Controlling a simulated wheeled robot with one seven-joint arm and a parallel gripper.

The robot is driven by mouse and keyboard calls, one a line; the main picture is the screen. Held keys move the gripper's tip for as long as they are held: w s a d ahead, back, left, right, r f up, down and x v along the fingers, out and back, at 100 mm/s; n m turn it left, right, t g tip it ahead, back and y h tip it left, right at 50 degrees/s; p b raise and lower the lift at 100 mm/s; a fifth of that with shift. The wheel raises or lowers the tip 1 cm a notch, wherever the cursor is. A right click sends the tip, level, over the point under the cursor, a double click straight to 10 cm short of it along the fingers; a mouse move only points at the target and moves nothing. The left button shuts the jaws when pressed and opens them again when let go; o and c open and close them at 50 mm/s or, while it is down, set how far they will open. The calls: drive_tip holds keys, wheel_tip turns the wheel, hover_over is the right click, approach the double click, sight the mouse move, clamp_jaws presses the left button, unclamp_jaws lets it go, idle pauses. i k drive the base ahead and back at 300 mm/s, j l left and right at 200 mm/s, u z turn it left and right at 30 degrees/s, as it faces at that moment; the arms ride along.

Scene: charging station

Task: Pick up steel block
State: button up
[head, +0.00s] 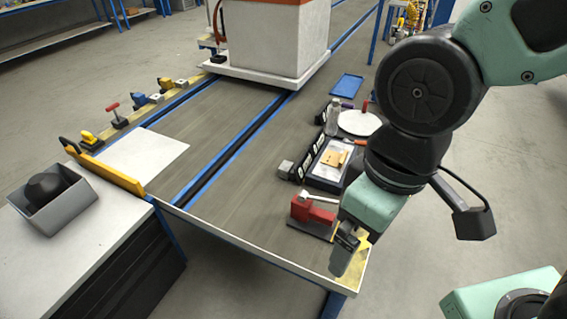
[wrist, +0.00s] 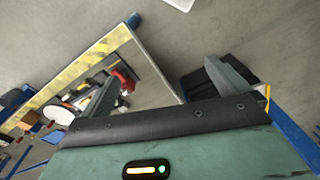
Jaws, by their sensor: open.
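A small grey block (head: 285,169), which looks like the steel block, lies on the conveyor table at the left edge of a dark tray. I cannot pick it out in the wrist view. My gripper (head: 342,262) hangs by the table's near right corner, to the right of and nearer than the block. Its fingers are spread apart with nothing between them in the wrist view (wrist: 160,72). In the head view the fingertips are small and partly hidden by the gripper body.
A red clamp-like tool (head: 312,210) stands between my gripper and the block. A dark tray (head: 322,181) with a tan item, a white disc (head: 359,122) and a blue tray (head: 347,84) lie behind. A grey bin (head: 72,212) stands at left. The table's near middle is clear.

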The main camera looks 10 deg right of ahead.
sight(285, 169)
drive_tip(key=i+j, duration=0.1)
drive_tip(key=j, duration=0.3)
drive_tip(key=i+j, duration=0.1)
drive_tip(key=j, duration=0.35)
drive_tip(key=i+j, duration=0.1)
drive_tip(key=j, duration=0.3)
drive_tip(key=i+j, duration=0.1)
drive_tip(key=j, duration=0.3)
drive_tip(key=i+j, duration=0.1)
drive_tip(key=i, duration=0.2)
drive_tip(key=i+j+u, duration=0.1)
drive_tip(key=i, duration=0.25)
